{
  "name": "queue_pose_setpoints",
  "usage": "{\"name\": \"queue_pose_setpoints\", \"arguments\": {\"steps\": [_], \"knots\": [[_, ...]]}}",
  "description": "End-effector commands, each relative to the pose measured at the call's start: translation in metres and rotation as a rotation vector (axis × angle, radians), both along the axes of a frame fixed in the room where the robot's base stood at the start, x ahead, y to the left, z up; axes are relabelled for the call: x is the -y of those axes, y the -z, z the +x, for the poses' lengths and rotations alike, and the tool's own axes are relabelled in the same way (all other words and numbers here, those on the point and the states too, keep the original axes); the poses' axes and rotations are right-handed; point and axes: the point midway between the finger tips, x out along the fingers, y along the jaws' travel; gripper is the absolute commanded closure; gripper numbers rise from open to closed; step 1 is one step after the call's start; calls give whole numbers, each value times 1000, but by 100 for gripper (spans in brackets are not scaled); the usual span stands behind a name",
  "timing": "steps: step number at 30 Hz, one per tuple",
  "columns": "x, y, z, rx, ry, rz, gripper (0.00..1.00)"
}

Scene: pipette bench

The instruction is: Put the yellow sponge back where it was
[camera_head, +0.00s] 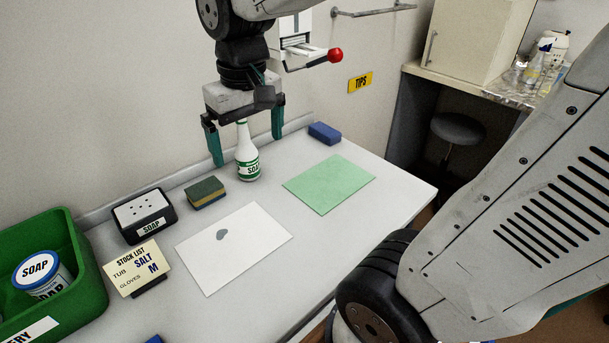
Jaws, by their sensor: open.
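A yellow sponge with a dark green top (206,193) lies on the white bench (268,265), behind a white sheet and left of the soap bottle. My gripper (246,150) is open, with its two teal fingers pointing down. It is above the bench, right of and higher than the sponge. The white soap bottle (248,163) with a green label shows between and below the fingers. I cannot tell whether the fingers are around the bottle or only in line with it. The sponge is apart from the gripper and fully in view.
A white sheet with a grey spot (259,258), a green sheet (328,183) and a blue block (324,133) lie on the bench. A black-framed soap holder (144,214), a stock list card (137,267) and a green bin (81,270) with a soap tub (38,272) stand left.

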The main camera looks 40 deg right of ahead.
Motion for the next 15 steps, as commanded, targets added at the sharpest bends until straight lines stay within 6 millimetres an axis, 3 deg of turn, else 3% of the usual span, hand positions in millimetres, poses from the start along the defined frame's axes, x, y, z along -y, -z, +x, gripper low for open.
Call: {"name": "queue_pose_setpoints", "arguments": {"steps": [1, 3, 6, 10, 15], "knots": [[1, -4, -25, 15, 1, 0, 0], [3, -5, -55, 22, 1, -1, 0], [4, -1, -90, 32, 1, -2, 0], [6, 5, -121, 39, 1, -2, 0], [7, 10, -135, 41, 1, -3, 0]]}}
